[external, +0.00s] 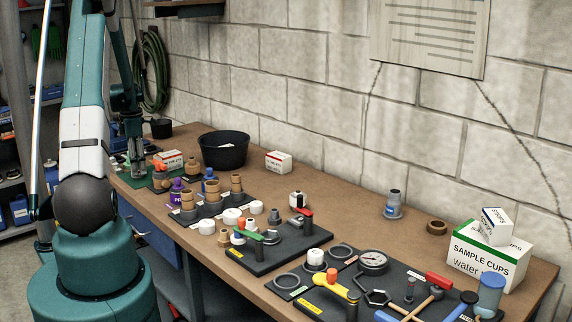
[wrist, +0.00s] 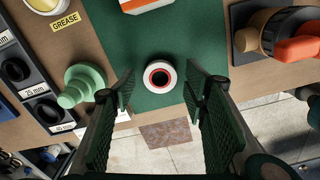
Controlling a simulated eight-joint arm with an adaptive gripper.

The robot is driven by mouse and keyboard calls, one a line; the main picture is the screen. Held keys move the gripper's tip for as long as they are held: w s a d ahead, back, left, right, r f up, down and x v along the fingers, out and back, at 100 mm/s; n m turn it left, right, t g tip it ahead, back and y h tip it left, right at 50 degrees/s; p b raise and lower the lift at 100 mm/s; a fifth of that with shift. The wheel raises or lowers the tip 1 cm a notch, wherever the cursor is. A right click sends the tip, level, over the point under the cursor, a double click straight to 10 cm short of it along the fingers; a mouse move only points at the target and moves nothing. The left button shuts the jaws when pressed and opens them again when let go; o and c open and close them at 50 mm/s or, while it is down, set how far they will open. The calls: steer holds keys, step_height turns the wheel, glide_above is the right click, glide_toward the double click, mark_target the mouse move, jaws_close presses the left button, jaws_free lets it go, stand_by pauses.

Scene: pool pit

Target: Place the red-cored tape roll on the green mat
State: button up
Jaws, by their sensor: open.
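The red-cored tape roll (wrist: 160,76) is white with a red ring around a dark centre. In the wrist view it sits on the green mat (wrist: 125,40), toward the mat's lower edge. My gripper (wrist: 160,88) is open, with one finger on each side of the roll and a visible gap on both sides. In the external view my gripper (external: 137,170) is low at the far left end of the bench. The roll cannot be made out there.
In the wrist view a green stepped plug (wrist: 80,86) stands left of my fingers, and an orange-handled valve (wrist: 292,42) is at the right. A white and orange box (wrist: 145,5) lies at the top. A black bin (external: 223,149) stands along the bench.

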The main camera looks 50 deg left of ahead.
step_height(320, 180, up, 11)
stand_by(0.5)
steer(key=shift+f, duration=0.1)
stand_by(0.5)
steer(key=shift+d, duration=0.1)
stand_by(0.3)
steer(key=w+d+r+m+t+y, duration=0.1)
steer(key=w+d+r+m, duration=0.4)
steer(key=d, duration=0.7)
steer(key=w+d+r+m+t, duration=0.1)
steer(key=w+d+r+m, duration=0.35)
steer(key=d, duration=0.85)
steer(key=w+d+r+m+t+y, duration=0.1)
steer(key=w+d+r+m, duration=0.2)
steer(key=d+r+m, duration=0.55)
steer(key=s+d+m+t, duration=0.1)
steer(key=s+d+m, duration=0.3)
steer(key=d, duration=0.8)
steer(key=s+d+r+m+t+h, duration=0.1)
steer(key=s+d+m, duration=0.4)
steer(key=d, duration=0.8)
steer(key=s+d+m+t+h, duration=0.1)
steer(key=s+d+m, duration=0.4)
steer(key=d, duration=0.7)
steer(key=shift+d+r+t, duration=0.15)
steer(key=shift+d+t, duration=0.2)
steer(key=shift+t, duration=0.25)
